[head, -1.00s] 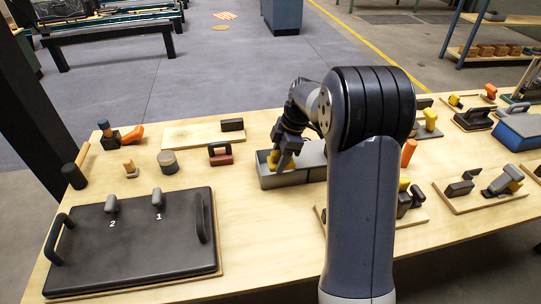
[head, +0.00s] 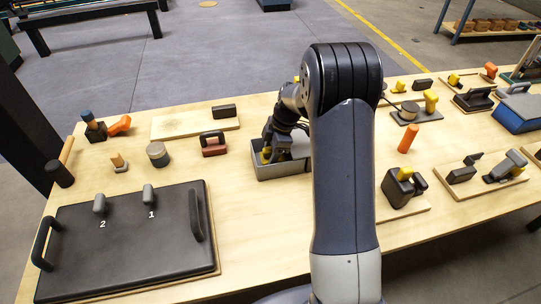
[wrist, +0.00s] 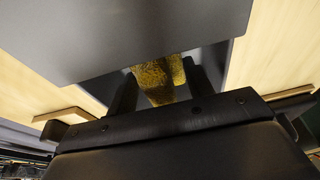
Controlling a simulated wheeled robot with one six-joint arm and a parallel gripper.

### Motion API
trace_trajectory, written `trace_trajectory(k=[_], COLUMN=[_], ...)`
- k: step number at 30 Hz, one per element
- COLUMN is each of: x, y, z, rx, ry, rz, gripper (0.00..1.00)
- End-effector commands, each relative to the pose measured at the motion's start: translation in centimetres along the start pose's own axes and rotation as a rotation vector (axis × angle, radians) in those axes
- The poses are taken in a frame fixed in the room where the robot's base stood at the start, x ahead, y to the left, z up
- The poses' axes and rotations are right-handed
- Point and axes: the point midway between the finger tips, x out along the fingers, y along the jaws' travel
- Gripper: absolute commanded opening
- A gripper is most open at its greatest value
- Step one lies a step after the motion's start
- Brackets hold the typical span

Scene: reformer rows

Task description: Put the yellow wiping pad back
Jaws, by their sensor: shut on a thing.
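The yellow wiping pad (wrist: 158,82) shows in the wrist view between the two dark fingers of my gripper (wrist: 158,90), with a rough, speckled surface. My gripper is shut on it. In the head view my gripper (head: 268,154) points down into the left part of an open grey bin (head: 285,172). A small bit of yellow (head: 264,156) shows beside the fingers there. Grey surfaces of the bin fill the upper middle of the wrist view. Whether the pad touches the bin floor is hidden.
A black slab with handles (head: 120,245) lies at the front left. A red-brown handled block (head: 214,146) stands left of the bin. A pale board (head: 185,126) lies behind. Tools on boards stand to the right. My arm hides the table right of the bin.

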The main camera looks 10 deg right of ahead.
Motion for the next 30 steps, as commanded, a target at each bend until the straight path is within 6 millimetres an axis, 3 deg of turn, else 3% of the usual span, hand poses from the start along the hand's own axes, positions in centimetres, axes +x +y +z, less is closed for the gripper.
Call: trace_trajectory(k=[3, 13, 14, 21, 30], x=[1.3, 1.68, 1.65, 1.52, 1.35], y=[-0.02, 0.02, 0.02, 0.02, 0.02], z=[0.39, 0.52, 0.51, 0.47, 0.42], rx=[0.002, 0.0, 0.0, 0.0, 0.0], ry=[0.001, 0.0, 0.0, 0.0, 0.0], rz=[-0.001, 0.001, 0.001, 0.001, 0.001], gripper=[0.28, 0.28, 0.5, 0.69, 0.71])
